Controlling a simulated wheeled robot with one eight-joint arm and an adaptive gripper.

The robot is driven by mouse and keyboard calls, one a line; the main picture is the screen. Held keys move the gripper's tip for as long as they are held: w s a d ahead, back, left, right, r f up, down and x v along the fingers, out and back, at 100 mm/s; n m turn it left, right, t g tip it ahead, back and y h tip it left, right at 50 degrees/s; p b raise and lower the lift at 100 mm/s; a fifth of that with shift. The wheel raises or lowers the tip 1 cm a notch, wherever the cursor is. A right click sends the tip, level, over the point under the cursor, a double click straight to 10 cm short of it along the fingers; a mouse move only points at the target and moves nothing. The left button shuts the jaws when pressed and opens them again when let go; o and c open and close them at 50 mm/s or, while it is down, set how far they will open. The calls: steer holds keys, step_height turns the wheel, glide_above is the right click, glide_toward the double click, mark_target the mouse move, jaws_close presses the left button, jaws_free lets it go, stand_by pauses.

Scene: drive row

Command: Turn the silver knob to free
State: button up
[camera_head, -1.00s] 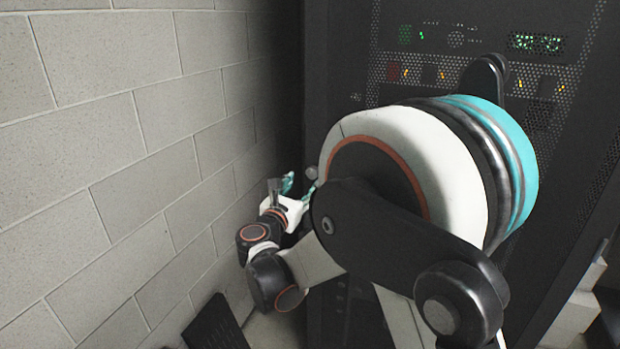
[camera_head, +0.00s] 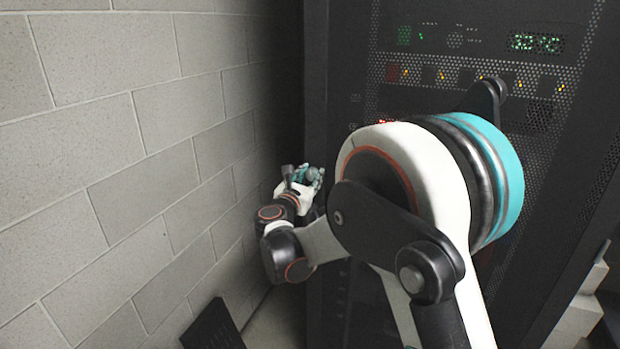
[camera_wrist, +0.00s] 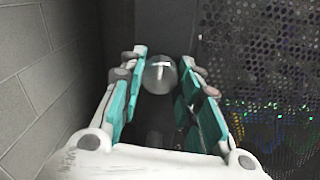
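The silver knob (camera_wrist: 160,74) is a round grey disc with a pale mark on its face. In the wrist view it sits between the far ends of my gripper's two teal-padded fingers (camera_wrist: 161,82). The fingers stand apart, with a dark gap beside the knob; I cannot tell whether either pad touches it. In the head view my gripper (camera_head: 306,174) is small and far off, at the left edge of the dark rack, with the greyish knob (camera_head: 313,173) at its fingers. My arm hides part of the rack.
A tall black rack (camera_head: 335,60) with perforated panels and small green, orange and red lights fills the right. A grey block wall (camera_head: 130,150) runs close along the left of my arm. A dark slanted object (camera_head: 212,328) stands low by the wall.

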steer(key=shift+c, duration=0.9)
steer(key=m, duration=0.3)
steer(key=shift+m, duration=0.4)
steer(key=m+b, duration=0.1)
steer(key=m, duration=0.4)
steer(key=shift+m, duration=0.3)
steer(key=m, duration=0.4)
steer(key=shift+m, duration=0.3)
steer(key=shift+m+h, duration=0.3)
steer(key=shift+m, duration=1.9)
